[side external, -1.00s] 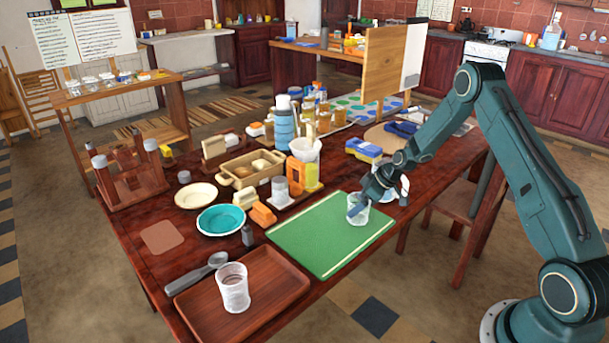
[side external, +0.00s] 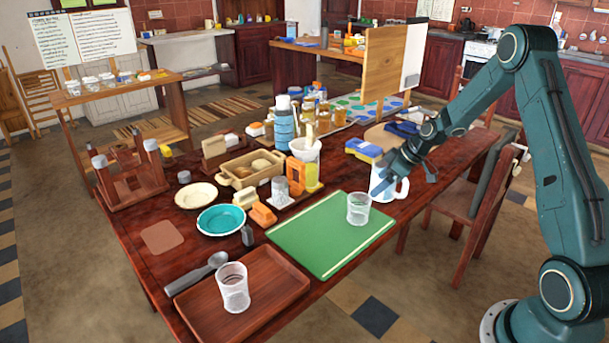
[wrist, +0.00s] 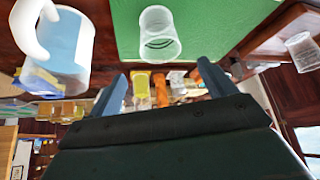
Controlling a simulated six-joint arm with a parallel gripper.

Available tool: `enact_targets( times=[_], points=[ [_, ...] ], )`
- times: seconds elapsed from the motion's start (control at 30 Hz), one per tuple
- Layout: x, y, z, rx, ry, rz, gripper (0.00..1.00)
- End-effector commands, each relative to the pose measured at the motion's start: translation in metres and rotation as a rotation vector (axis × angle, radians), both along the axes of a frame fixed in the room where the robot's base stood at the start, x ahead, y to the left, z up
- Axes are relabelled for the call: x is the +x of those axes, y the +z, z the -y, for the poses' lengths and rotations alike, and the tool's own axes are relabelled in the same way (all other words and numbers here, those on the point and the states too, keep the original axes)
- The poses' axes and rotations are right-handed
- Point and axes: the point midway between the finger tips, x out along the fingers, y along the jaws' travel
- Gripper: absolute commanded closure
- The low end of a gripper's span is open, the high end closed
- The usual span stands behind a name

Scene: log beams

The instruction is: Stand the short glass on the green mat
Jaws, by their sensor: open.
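The short glass (side external: 358,208) is clear and stands upright on the green mat (side external: 310,238), close to the mat's right corner. In the wrist view the glass (wrist: 160,36) shows on the green mat (wrist: 215,20), beyond my open fingers. A taller clear glass (side external: 233,288) stands on the brown tray (side external: 275,275).
The mat's middle is clear.

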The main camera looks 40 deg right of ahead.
Motion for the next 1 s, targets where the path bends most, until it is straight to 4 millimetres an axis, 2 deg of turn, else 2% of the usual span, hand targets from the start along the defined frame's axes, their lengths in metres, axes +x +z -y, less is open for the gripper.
enact_targets(
  times=[0.2,0.83,1.0],
  points=[
    [-0.007,0.01,0.002,0.001,0.001,0.0,0.17],
    [-0.007,0.012,0.002,0.0,0.001,-0.001,0.17],
    [-0.007,0.023,-0.006,-0.006,0.001,-0.007,0.17]
  ],
)
